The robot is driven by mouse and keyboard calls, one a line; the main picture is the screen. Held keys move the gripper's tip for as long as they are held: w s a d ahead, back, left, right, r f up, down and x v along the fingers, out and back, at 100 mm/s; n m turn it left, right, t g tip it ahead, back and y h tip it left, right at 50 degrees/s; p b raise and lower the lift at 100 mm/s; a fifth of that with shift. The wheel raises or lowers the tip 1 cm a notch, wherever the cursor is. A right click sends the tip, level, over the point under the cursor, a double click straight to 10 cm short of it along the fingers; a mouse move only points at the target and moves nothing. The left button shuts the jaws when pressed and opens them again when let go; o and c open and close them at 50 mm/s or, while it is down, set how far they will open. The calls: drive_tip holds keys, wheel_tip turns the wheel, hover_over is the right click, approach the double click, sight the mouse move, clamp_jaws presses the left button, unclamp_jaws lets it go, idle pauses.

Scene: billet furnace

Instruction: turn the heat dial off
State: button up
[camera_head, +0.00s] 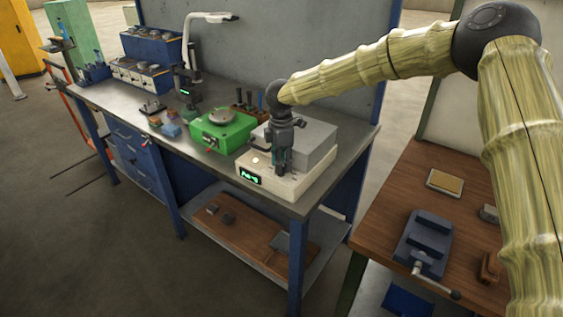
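A cream box with a grey upper block (312,183) stands at the right end of the steel workbench; I take it to be the billet furnace. A small display with green digits (251,176) is lit on its front left. A small pale round spot (256,160) shows on its top behind the display. My gripper (282,170) points down over the cream top, in front of the grey block. Its fingertips are at or close to the top surface. I cannot make out the heat dial; the gripper may cover it. The fingers are too small and dark to judge their opening.
A green device with a round plate (222,124) stands left of the furnace, with small tools behind it. A lamp and blue bins are farther left. A wooden table (392,196) with a vise (425,242) is at the right. The bench's front edge is clear.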

drive_tip(key=shift+s+a+f, duration=0.1)
drive_tip(key=shift+f, duration=0.1)
drive_tip(key=shift+w+f, duration=0.2)
drive_tip(key=shift+f, duration=0.2)
drive_tip(key=shift+s+r, duration=0.1)
drive_tip(key=shift+r, duration=0.05)
drive_tip(key=shift+c, duration=1.3)
clamp_jaws()
